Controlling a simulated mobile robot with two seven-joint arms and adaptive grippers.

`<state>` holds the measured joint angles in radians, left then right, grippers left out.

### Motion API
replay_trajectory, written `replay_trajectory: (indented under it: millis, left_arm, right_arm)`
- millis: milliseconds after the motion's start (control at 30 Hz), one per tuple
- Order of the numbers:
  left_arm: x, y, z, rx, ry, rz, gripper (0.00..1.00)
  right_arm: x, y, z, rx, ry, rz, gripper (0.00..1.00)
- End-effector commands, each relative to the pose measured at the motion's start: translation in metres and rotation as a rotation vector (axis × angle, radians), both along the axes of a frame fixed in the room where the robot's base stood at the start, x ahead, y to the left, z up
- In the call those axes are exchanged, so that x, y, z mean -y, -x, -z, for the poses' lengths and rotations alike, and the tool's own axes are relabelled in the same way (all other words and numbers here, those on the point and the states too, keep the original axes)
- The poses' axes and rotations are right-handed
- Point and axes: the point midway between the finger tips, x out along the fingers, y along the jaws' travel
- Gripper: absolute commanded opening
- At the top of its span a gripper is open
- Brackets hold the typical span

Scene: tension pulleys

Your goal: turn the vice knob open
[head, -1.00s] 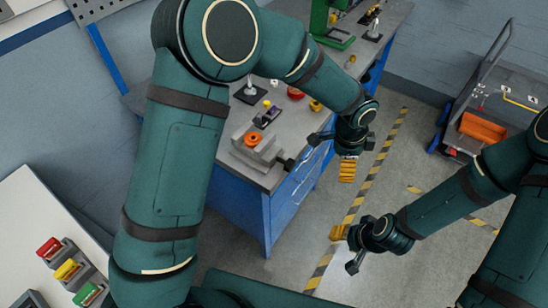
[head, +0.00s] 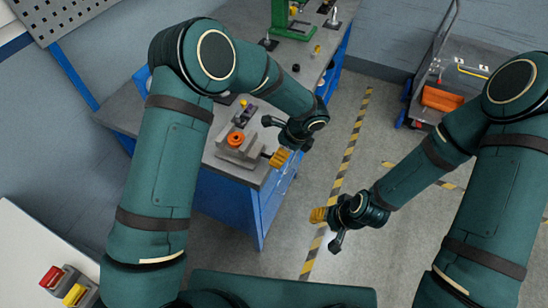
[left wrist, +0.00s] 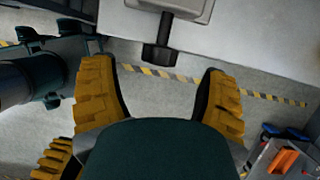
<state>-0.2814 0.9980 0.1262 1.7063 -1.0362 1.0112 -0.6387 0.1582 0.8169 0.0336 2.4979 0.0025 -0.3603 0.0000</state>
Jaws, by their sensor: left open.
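The grey vice (head: 238,152) stands at the bench's near corner, with an orange round part (head: 235,139) on top. Its dark knob shows in the left wrist view (left wrist: 158,54), on a short stem below the grey vice body (left wrist: 185,6). In the head view the knob is mostly hidden by my yellow fingers. My left gripper (head: 279,158) is beside the vice at the knob's end. In the left wrist view its fingers (left wrist: 160,98) are spread, with the knob ahead between them and apart from both. My right gripper (head: 319,215) hangs over the floor, away from the bench; its fingers overlap.
The bench top (head: 190,138) holds a green press (head: 283,18) and small parts farther back. A trolley with an orange bin (head: 441,98) stands at the right. Striped floor between is free.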

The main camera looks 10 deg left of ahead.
Motion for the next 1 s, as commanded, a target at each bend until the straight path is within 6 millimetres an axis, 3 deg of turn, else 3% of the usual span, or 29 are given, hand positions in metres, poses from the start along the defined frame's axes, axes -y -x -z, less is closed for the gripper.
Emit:
replay_trajectory:
  millis: [100,300,733,933,1000]
  left_arm:
    - [-0.009,-0.001,0.021,-0.002,-0.001,-0.002,0.74]
    - [-0.017,-0.003,0.042,-0.001,0.0,-0.002,0.74]
    - [-0.02,-0.004,0.049,0.0,0.001,-0.001,0.75]
    - [-0.02,-0.004,0.049,0.0,0.001,-0.001,0.06]
    - [-0.02,-0.004,0.049,0.0,0.001,-0.001,0.06]
  right_arm:
    - [0.0,0.0,-0.001,0.0,0.0,0.0,0.47]
    - [0.0,0.0,-0.002,0.0,0.0,-0.001,0.47]
    - [0.0,0.0,-0.002,0.0,0.0,-0.001,0.47]
    - [0.0,0.0,-0.002,0.0,0.0,-0.001,0.47]
    - [0.0,0.0,-0.002,0.0,0.0,-0.001,0.47]
